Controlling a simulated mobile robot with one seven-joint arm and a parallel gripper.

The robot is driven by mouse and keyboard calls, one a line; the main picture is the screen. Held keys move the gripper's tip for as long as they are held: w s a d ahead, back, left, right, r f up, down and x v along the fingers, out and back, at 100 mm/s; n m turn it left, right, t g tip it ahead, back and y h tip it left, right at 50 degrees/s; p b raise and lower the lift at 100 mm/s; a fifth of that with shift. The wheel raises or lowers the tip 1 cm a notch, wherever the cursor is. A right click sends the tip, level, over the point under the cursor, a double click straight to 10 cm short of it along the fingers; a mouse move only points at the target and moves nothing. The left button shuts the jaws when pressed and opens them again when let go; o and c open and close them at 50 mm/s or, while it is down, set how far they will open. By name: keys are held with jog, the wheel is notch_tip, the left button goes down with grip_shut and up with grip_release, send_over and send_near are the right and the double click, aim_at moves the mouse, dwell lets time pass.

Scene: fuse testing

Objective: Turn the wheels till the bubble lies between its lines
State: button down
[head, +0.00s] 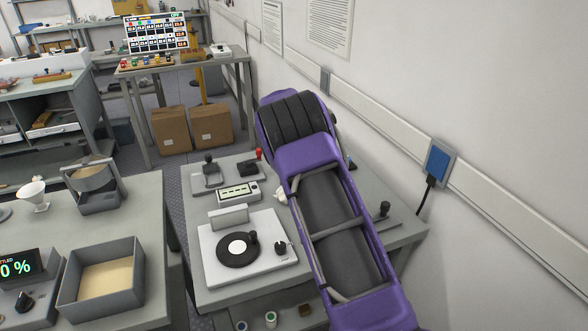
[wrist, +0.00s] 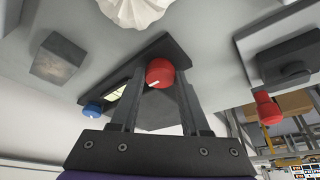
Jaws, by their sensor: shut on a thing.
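In the wrist view, a dark levelling block (wrist: 172,112) carries a red wheel (wrist: 160,73) and a blue wheel (wrist: 93,109). A pale yellow-green vial (wrist: 116,94) shows between the wheels, partly covered by my left finger. Its bubble and lines cannot be made out. My gripper (wrist: 160,80) has one finger on each side of the red wheel and is shut on it. A small white mark shows on the wheel's face. In the head view my purple arm reaches down over the bench's right side and hides the block, the wheels and my fingertips.
The grey bench (head: 200,298) holds a turntable-like device (head: 275,225), a small panel box (head: 238,193) and a dark lever unit (head: 208,176). A white scalloped object (wrist: 140,10) lies near the block. A red-handled part (wrist: 267,108) stands at right. The wall is close on the right.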

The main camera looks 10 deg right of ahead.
jog(key=shift+m+h, duration=0.4)
jog(key=shift+m, duration=0.6)
jog(key=shift+c, duration=1.9)
grip_release()
jog(key=shift+a+r, duration=0.1)
jog(key=v, duration=1.7)
jog(key=shift+w+r+p, duration=0.25)
jog(key=shift+p, duration=0.15)
